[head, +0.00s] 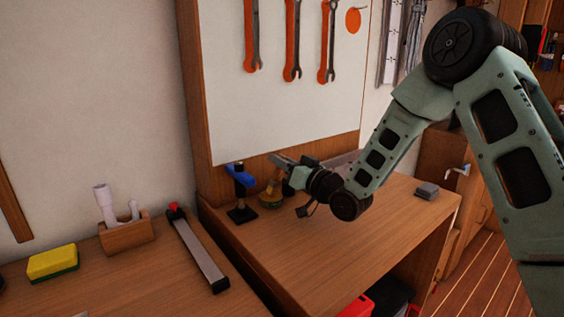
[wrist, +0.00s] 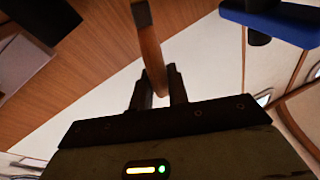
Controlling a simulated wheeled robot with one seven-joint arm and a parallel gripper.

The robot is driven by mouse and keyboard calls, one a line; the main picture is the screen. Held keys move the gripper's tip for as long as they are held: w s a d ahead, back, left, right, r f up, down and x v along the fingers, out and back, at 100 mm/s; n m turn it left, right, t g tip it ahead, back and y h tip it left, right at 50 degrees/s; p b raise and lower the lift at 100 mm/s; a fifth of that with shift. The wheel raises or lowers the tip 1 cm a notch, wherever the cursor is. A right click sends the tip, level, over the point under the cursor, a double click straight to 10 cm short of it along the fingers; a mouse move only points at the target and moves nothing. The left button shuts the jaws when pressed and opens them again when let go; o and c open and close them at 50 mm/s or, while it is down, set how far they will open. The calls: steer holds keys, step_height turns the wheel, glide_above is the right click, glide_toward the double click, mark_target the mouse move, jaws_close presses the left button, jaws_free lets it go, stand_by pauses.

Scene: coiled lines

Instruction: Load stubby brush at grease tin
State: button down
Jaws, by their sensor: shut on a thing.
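My gripper (head: 284,163) is out over the back of the wooden bench. In the wrist view its fingers (wrist: 158,88) are shut on a slim wooden handle, which I take as the stubby brush (wrist: 151,50). A greyish band shows at the brush's far end, at the top edge of that view; its bristles are not clear. The tin is not clearly seen in the wrist view.
A blue-topped stand with a black base (head: 241,195) is close left of the tin. A grey block (head: 427,190) lies at the bench's right. On the left are a long metal bar (head: 200,250), a wooden holder (head: 127,235) and a yellow sponge (head: 53,262). The bench's front is clear.

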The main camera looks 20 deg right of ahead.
steer(key=shift+r+p, duration=1.7)
steer(key=shift+r, duration=1.5)
